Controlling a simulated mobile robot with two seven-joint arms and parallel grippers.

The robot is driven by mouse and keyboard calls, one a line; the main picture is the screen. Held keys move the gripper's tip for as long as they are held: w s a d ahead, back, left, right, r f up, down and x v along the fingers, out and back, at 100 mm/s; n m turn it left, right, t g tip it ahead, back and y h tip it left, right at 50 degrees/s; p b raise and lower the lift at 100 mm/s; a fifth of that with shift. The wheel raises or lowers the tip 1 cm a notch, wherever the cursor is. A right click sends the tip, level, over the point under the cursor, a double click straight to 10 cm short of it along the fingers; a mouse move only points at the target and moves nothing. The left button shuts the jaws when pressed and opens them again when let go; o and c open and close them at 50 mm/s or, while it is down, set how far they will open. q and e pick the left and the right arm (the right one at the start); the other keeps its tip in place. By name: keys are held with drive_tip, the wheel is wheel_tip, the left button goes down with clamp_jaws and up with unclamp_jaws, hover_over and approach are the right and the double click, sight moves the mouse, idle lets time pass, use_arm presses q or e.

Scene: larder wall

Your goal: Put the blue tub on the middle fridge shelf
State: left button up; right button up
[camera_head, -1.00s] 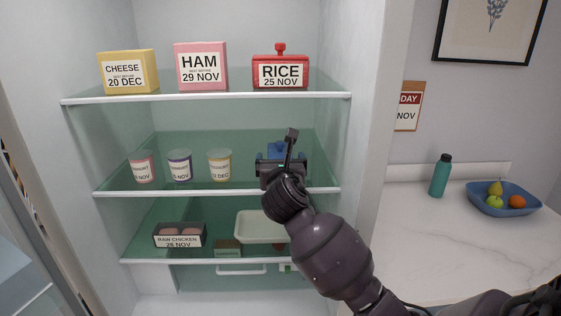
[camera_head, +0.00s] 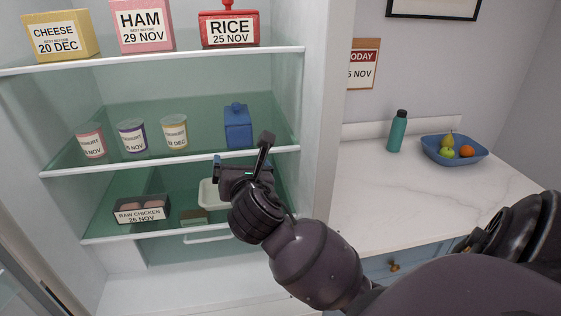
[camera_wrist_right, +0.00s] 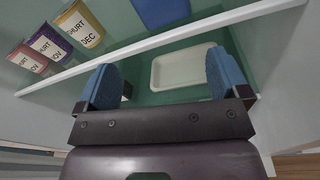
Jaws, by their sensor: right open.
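The blue tub (camera_head: 237,126) stands upright on the middle fridge shelf (camera_head: 200,160), at its right end, to the right of the yoghurt pots. Its lower part also shows at the top of the right wrist view (camera_wrist_right: 160,10). My right gripper (camera_head: 240,160) is below and in front of the tub, apart from it, near the shelf's front edge. In the right wrist view its two blue fingers (camera_wrist_right: 165,85) are wide apart with nothing between them. My left gripper is not in view.
Yoghurt pots (camera_head: 132,136) stand on the left of the middle shelf. Cheese, ham and a red rice box (camera_head: 230,30) are on the top shelf. Raw chicken (camera_head: 141,209) and a pale tray (camera_head: 208,193) are on the lower shelf. The fridge's right wall (camera_head: 315,100) is close to the tub.

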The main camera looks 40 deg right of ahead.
drive_tip(key=s+a+f+m+g+y, duration=0.1)
drive_tip(key=s+f+m+y, duration=0.1)
drive_tip(key=f+m, duration=0.35)
drive_tip(key=s+f+m+g+y, duration=0.1)
drive_tip(key=s+f+m+y, duration=0.1)
drive_tip(key=f, duration=0.6)
drive_tip(key=s+a+f+m+y, duration=0.1)
drive_tip(key=s+f+m+y, duration=0.1)
drive_tip(key=f+m, duration=0.35)
drive_tip(key=s+a+f+m+g+y, duration=0.1)
drive_tip(key=s+f+m, duration=1.2)
drive_tip(key=f+m, duration=0.1)
drive_tip(key=shift+s+f+g+y, duration=0.3)
drive_tip(key=shift+f+g, duration=0.1)
drive_tip(key=shift+f, duration=0.3)
